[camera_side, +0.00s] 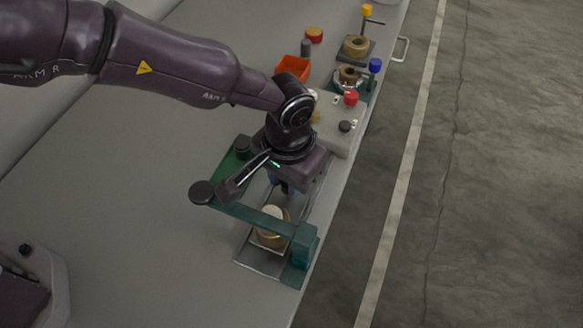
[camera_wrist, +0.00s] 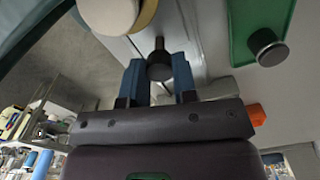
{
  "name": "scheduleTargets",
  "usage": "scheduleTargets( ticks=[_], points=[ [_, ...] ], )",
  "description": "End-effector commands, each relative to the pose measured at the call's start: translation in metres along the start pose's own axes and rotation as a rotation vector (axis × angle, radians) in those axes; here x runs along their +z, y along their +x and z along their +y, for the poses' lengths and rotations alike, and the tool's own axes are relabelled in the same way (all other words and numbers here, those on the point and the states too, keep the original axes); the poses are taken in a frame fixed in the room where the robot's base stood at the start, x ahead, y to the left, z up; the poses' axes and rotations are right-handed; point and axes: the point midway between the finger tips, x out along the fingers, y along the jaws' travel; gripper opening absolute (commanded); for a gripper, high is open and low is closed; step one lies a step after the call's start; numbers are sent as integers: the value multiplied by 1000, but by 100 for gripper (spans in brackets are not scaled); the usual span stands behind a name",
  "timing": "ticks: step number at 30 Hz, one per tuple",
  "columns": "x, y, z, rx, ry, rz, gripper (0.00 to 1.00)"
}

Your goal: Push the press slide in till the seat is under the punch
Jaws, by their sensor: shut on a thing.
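The press has a green frame with a crossbar (camera_side: 297,231) and a grey metal slide (camera_side: 318,200). A brass part with a cream top (camera_side: 274,213) is at the crossbar, which crosses in front of it in the side view. The cream top (camera_wrist: 110,12) is also at the upper left of the wrist view. My gripper (camera_side: 284,188) is low over the slide, behind the crossbar. In the wrist view its blue fingers are shut on the slide's black knob (camera_wrist: 160,62). The punch and the seat cannot be told apart clearly, so their alignment is unclear.
A green plate (camera_wrist: 245,22) with a black knob (camera_wrist: 267,47) is beside the slide. A grey box with a red button (camera_side: 351,98), an orange bin (camera_side: 293,67) and other fixtures stand farther back. The bench's right edge is close. Bare bench is on the left.

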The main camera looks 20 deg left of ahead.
Motion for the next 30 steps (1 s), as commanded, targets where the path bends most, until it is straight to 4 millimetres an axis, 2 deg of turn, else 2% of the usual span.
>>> scheduleTargets(
  ticks=[3,6,15,16,19,30],
  points=[
    [18,-1,6,1,2,-2,0],
    [26,-1,8,1,2,-1,0],
    [30,0,8,0,2,-10,0],
    [31,0,8,0,2,-10,29],
    [30,0,8,0,2,-8,52],
    [28,-6,8,2,1,-1,52]
  ],
)
